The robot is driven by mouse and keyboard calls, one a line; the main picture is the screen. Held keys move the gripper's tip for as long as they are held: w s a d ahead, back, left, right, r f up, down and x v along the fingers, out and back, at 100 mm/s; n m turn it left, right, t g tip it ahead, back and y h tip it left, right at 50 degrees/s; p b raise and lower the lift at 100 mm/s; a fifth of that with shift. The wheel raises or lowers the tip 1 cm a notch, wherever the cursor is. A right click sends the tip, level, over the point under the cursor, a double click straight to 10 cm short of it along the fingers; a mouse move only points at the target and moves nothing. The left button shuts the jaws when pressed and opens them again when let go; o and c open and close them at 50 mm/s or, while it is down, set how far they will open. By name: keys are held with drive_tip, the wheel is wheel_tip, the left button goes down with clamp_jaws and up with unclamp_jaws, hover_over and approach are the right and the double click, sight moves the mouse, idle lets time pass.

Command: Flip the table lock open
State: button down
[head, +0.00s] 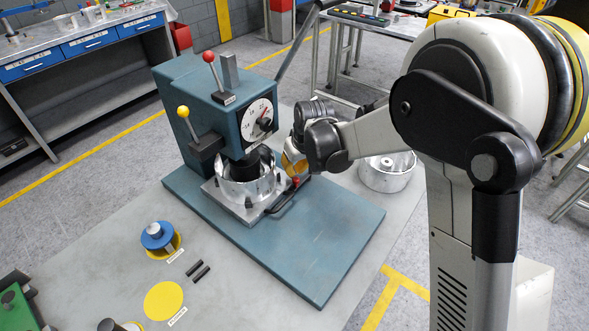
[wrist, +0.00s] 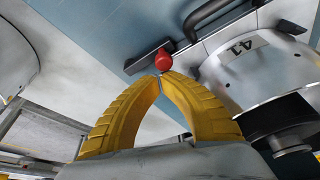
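The table lock appears to be the small lever with a red knob (head: 295,181) at the right edge of the press's metal table (head: 236,205). In the wrist view the red knob (wrist: 163,60) sits right at my fingertips, beside a dark bar (wrist: 147,57). My gripper (wrist: 162,75) has its two yellow fingers brought together at the tips, just at the knob. I cannot tell whether they touch it. In the head view my gripper (head: 293,165) is over the table's right side and partly hides the lock.
A metal housing marked 41 (wrist: 260,65) stands on the press table close by, beside a black handle (wrist: 215,12). The teal press (head: 205,100) has a red-ball lever (head: 209,57) and a yellow-ball lever (head: 183,112). Another metal housing (head: 386,177) stands to the right.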

drive_tip(key=shift+s+d+n, duration=0.1)
drive_tip(key=shift+s+n, duration=0.1)
drive_tip(key=shift+n, duration=0.6)
drive_tip(key=shift+s+d+n+g+y, duration=0.2)
drive_tip(key=shift+n+y, duration=0.05)
drive_tip(key=shift+n, duration=0.35)
drive_tip(key=shift+s+d+n+g+y, duration=0.15)
drive_tip(key=shift+n+g+y, duration=0.1)
drive_tip(key=shift+n, duration=0.35)
drive_tip(key=n, duration=0.2)
drive_tip(key=s+d+n+g, duration=0.1)
drive_tip(key=n, duration=0.1)
drive_tip(key=shift+d+y, duration=0.2)
drive_tip(key=shift+y, duration=0.2)
drive_tip(key=n, duration=0.2)
drive_tip(key=d+n+g, duration=0.1)
drive_tip(key=n, duration=0.1)
drive_tip(key=shift+s+d+g, duration=0.1)
drive_tip(key=shift+d+g, duration=0.05)
drive_tip(key=shift+g, duration=0.1)
drive_tip(key=n, duration=0.1)
drive_tip(key=d+n+g, duration=0.1)
drive_tip(key=n, duration=0.1)
drive_tip(key=shift+d, duration=0.3)
drive_tip(key=shift+w+d, duration=0.2)
drive_tip(key=shift+d, duration=0.05)
